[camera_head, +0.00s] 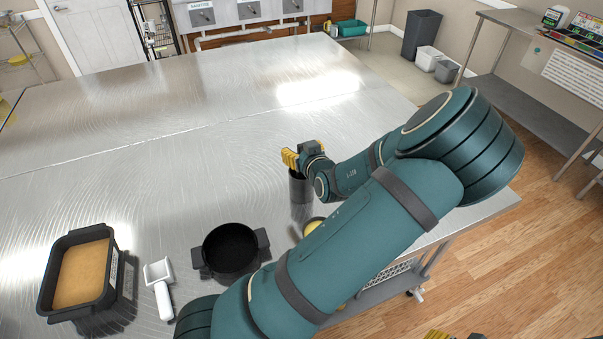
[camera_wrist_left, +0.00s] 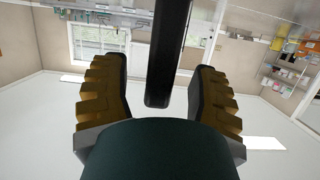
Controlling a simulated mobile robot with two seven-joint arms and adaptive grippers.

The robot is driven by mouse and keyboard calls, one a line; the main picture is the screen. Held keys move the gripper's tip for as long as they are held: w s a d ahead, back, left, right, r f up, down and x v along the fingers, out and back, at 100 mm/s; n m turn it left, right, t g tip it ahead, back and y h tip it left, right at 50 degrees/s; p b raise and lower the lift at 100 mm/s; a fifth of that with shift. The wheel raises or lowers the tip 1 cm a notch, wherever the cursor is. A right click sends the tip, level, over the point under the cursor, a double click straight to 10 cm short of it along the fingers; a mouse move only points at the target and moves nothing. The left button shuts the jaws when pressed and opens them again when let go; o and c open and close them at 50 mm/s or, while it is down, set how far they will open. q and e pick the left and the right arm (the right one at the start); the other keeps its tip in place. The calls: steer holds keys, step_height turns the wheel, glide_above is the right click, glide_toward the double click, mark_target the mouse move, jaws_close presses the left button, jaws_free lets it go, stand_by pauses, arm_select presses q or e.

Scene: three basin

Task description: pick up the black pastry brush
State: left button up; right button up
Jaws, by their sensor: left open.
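A slim black handle (camera_wrist_left: 167,60), which looks like the black pastry brush, stands between my left gripper's fingers in the upside-down left wrist view. Its rounded end points down in that picture, and its other end runs out of the top edge. My left gripper (camera_head: 290,158) is open, with yellow finger pads, and sits just above a dark cylindrical container (camera_head: 300,190) on the metal table. The brush cannot be made out in the head view. My left gripper also shows in the wrist view (camera_wrist_left: 158,92). A piece of my right gripper (camera_head: 455,336) shows at the bottom edge.
A round black pot (camera_head: 230,268), a white scoop (camera_head: 160,285) and a black rectangular pan (camera_head: 62,312) with tan contents stand at the near left. A yellow item (camera_head: 312,226) is partly hidden by my arm. The far metal table (camera_head: 170,110) is clear.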

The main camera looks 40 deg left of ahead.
arm_select(q)
steer(key=shift+c, duration=0.2)
jaws_close()
step_height(320, 180, up, 18)
steer(key=p, duration=0.4)
stand_by(0.4)
stand_by(0.7)
